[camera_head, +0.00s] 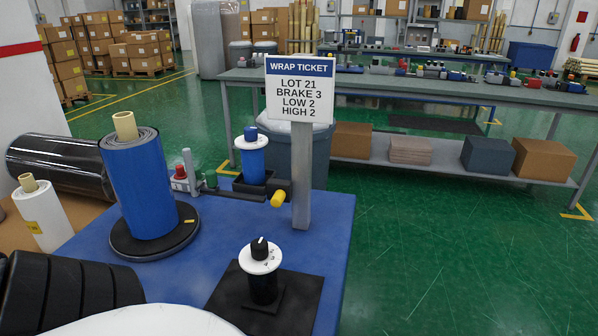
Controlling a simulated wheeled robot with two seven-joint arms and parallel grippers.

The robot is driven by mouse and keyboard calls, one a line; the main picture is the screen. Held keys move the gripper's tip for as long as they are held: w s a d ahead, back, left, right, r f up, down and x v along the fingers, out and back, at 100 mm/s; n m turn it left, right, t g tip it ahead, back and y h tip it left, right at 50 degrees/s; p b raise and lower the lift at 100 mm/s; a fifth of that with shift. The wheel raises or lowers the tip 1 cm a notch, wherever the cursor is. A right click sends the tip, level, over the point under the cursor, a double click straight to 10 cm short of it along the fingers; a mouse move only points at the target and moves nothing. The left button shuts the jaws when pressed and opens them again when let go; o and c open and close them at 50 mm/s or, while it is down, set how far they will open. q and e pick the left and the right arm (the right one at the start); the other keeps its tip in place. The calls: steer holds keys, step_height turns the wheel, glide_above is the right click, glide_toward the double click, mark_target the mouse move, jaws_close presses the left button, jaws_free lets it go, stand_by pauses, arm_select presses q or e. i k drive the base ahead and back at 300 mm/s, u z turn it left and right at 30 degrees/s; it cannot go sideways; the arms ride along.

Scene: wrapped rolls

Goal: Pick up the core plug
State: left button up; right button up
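No part is clearly labelled as the core plug. A tan cylindrical piece (125,126) sticks up from the top of the upright blue wrapped roll (146,192), which stands on a round black turntable (182,231). A similar tan piece (28,183) tops a white roll (44,216) at the far left. A short yellow cylinder (278,200) sits at the end of a dark bar near the table's right edge. I cannot tell which of these is the plug. Neither of my grippers is in view.
A blue table (320,215) holds a black-knobbed dial (260,258), a blue-topped white spool (251,158) and a red-and-white part (180,178). A sign post (301,180) reads LOT 21, BRAKE 3, LOW 2, HIGH 2. A dark glossy roll (60,163) lies left. Green floor is clear at right.

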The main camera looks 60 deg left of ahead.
mark_target(201, 177)
steer(key=z, duration=1.2)
steer(key=k, duration=3)
steer(key=u, duration=1.25)
